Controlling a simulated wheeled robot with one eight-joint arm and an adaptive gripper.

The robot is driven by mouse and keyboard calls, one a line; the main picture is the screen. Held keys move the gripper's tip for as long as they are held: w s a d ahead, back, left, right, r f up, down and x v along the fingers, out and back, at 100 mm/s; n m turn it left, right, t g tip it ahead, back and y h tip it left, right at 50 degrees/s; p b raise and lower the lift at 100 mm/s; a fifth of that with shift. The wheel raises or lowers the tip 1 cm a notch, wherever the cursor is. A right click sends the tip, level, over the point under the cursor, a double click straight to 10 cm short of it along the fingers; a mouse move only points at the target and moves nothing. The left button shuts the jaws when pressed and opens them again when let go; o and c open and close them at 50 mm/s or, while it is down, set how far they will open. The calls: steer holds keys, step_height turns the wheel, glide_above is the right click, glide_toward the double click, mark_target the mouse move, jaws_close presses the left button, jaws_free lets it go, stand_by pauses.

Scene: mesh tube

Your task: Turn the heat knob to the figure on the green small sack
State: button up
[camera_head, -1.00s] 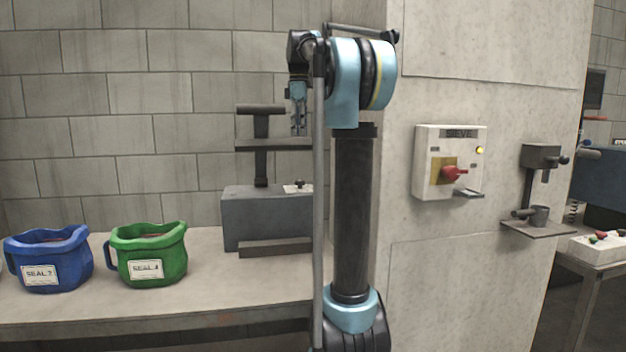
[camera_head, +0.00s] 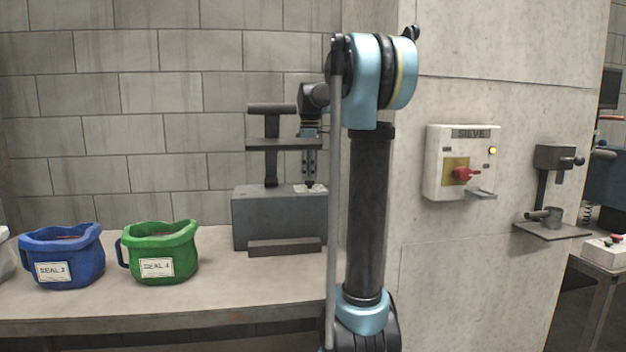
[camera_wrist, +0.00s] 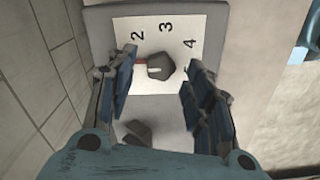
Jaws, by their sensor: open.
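The green small sack (camera_head: 160,250) stands on the bench; its white label reads "SEAL 4". The heat knob (camera_wrist: 160,66) is a dark grey knob on a white dial plate (camera_wrist: 180,30) marked 2, 3 and 4, seen in the wrist view. A pale mark and a red mark show at its left side, toward the 2. In the head view the plate lies on top of the grey sealer (camera_head: 275,220). My gripper (camera_wrist: 154,85) is open, its fingers to the left and right of the knob, apart from it. The dial's lower part is partly hidden.
A blue sack (camera_head: 62,258) labelled "SEAL 3" stands left of the green one. A "SIEVE" switch box (camera_head: 460,162) with a red handle is on the wall at right. The sealer's upright and crossbars (camera_head: 270,110) rise behind the dial. The bench front is clear.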

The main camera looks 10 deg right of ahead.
steer(key=shift+f, duration=0.95)
